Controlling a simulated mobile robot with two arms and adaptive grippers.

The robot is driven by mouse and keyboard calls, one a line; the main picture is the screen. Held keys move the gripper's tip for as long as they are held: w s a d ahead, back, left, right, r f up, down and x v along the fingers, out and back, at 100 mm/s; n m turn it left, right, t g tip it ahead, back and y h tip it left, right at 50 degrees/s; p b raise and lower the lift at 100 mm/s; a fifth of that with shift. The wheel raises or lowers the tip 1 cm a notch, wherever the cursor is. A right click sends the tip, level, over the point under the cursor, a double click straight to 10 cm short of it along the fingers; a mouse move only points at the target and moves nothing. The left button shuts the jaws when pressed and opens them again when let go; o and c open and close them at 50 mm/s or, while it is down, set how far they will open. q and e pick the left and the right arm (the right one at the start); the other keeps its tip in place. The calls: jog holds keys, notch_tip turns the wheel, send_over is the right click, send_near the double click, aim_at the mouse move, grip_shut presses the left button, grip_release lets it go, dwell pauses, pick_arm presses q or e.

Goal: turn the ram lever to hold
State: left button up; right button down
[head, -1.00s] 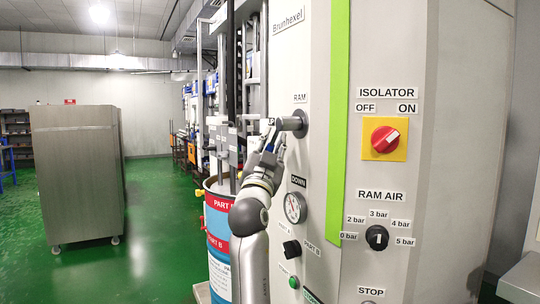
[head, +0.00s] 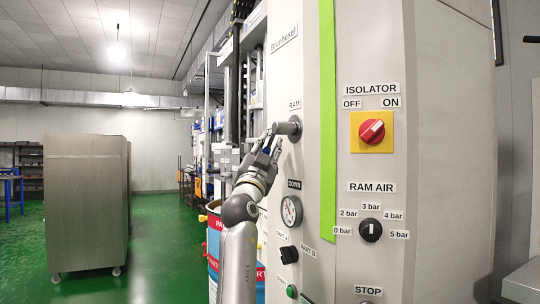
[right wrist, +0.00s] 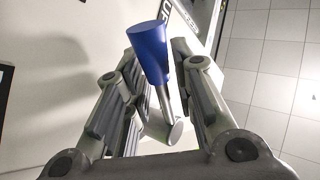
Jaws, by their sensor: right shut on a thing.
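The ram lever's round grey hub (head: 289,128) sits on the pale panel below the RAM label. In the right wrist view the lever shows a blue grip (right wrist: 150,52) and a metal shaft (right wrist: 167,102), between my fingers. My right gripper (head: 270,142) is at the lever, just left of the hub, and is shut on it; it also shows in the right wrist view (right wrist: 160,72). A DOWN label (head: 294,184) is below the hub. I see no hold label. My left gripper is out of view.
Below the lever are a pressure gauge (head: 291,211) and a black PART A/PART B selector (head: 289,254). A red isolator knob (head: 372,131) and a black RAM AIR knob (head: 370,230) are to the right. A drum (head: 213,228) stands behind my arm.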

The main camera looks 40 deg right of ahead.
dwell(0.4)
jog(key=c, duration=1.2)
grip_release()
jog(key=shift+s+a+f, duration=0.2)
jog(key=shift+a+f, duration=0.2)
jog(key=shift+a, duration=0.05)
jog(key=v, duration=1)
jog(key=shift+s+a+f, duration=0.15)
jog(key=shift+s+a, duration=0.05)
jog(key=shift+a, duration=0.05)
